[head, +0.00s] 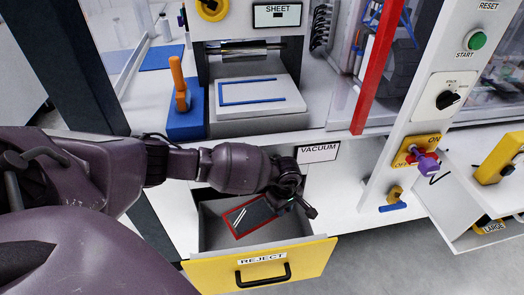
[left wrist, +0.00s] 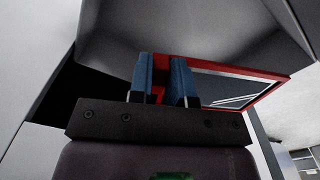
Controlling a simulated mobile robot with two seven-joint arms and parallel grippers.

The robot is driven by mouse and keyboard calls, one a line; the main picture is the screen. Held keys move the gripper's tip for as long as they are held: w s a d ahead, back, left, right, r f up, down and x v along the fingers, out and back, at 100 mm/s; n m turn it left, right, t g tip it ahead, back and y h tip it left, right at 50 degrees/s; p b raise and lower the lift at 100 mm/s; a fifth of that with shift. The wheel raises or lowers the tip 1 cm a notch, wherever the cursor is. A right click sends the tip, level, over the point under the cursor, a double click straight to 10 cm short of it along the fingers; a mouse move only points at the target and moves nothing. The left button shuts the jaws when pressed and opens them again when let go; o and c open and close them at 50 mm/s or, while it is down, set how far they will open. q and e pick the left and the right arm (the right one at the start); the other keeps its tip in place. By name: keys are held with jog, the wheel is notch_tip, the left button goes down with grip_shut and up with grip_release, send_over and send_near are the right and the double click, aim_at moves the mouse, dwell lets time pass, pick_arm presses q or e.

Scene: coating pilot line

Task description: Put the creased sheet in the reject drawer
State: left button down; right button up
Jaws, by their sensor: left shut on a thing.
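The creased sheet (head: 250,216) is a dark panel with a red border and pale diagonal streaks. It shows within the open reject drawer (head: 258,263), which has a yellow front, a black handle and grey inner walls. My left gripper (head: 284,197) is over the drawer, shut on the sheet's red edge. In the left wrist view the blue fingertips (left wrist: 164,82) pinch the border, and the sheet (left wrist: 235,86) extends to the right. I cannot tell whether the sheet touches the drawer floor. My right gripper is in neither view.
Above the drawer is a bench with a pale plate marked in blue (head: 255,97) and an orange-handled tool on a blue block (head: 185,118). A red post (head: 378,70) rises at right. Another open drawer (head: 450,195) with a yellow front stands far right.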

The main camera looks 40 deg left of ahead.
pick_arm(q)
notch_tip(320, 180, down, 4)
jog(key=b, duration=0.4)
send_over(280, 239)
jog(key=f, duration=0.8)
jog(key=shift+s+a+f, duration=0.1)
jog(key=shift+s+f, duration=0.1)
jog(key=shift+w+f, duration=0.2)
jog(key=shift+f, duration=0.65)
jog(key=f, duration=0.2)
jog(key=f+b, duration=0.1)
jog(key=shift+s+f+b, duration=0.2)
jog(key=shift+f+b, duration=0.1)
jog(key=shift+f, duration=0.05)
jog(key=shift+w, duration=0.15)
jog(key=shift+r, duration=0.15)
jog(key=shift+f, duration=0.2)
jog(key=c, duration=1.1)
grip_release()
jog(key=shift+o, duration=0.2)
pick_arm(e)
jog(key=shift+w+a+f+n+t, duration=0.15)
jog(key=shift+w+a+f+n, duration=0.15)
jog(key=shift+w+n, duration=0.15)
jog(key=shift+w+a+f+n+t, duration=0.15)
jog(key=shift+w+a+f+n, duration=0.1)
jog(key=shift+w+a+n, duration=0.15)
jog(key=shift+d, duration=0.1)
